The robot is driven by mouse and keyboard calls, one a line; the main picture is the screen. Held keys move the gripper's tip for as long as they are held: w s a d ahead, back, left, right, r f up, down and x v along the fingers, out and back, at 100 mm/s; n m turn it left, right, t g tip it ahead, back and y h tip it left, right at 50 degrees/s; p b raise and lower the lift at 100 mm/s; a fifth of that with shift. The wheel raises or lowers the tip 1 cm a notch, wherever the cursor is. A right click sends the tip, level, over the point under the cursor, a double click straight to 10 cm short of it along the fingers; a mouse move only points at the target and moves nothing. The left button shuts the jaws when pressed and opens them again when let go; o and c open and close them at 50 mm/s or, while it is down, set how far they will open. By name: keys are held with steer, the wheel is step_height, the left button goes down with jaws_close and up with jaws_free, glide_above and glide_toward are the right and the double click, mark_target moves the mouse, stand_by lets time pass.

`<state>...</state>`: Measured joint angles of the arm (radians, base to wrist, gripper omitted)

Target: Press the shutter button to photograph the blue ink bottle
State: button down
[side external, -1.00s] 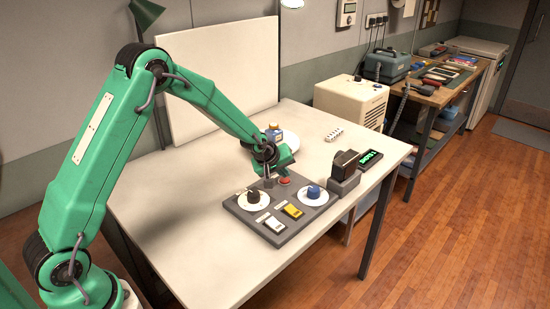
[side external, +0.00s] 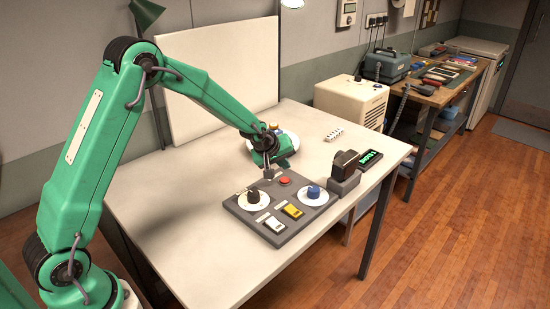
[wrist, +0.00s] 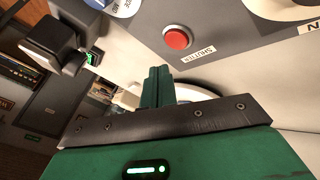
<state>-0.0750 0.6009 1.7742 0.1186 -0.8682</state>
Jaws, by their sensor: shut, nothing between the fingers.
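The red shutter button (side external: 285,181) is on the far part of the grey control panel (side external: 243,213). In the wrist view the button (wrist: 177,37) stands clear, with a "SHUTTER" label. My gripper (side external: 281,160) is shut and empty, just beyond the panel's far edge and apart from the button. Its green fingers (wrist: 159,83) show together in the wrist view. Behind it is a white round plate (side external: 294,137). The bottle on the plate is almost wholly hidden by my gripper. A dark camera (side external: 346,160) stands right of the panel, with a green-lit display (side external: 370,156) beside it.
The panel also carries a black knob (side external: 253,196), a blue knob (side external: 313,191), a yellow switch (side external: 292,210) and a white switch (side external: 270,223). A white backdrop board (side external: 225,70) stands behind. The table (side external: 180,235) is clear at front left.

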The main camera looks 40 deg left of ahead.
mark_target(282, 182)
steer(key=shift+r, duration=1.4)
steer(key=shift+s, duration=0.1)
steer(key=s+d+r+m, duration=0.3)
steer(key=s+r+m, duration=0.2)
steer(key=s+r, duration=1.05)
steer(key=s+d+m+g, duration=0.1)
steer(key=s+m, duration=0.4)
steer(key=s, duration=1.6)
steer(key=shift+d+f+m+g+h, duration=0.15)
steer(key=shift+d+m+g+h, duration=0.15)
steer(key=shift+m+g, duration=0.1)
steer(key=shift+s, duration=0.1)
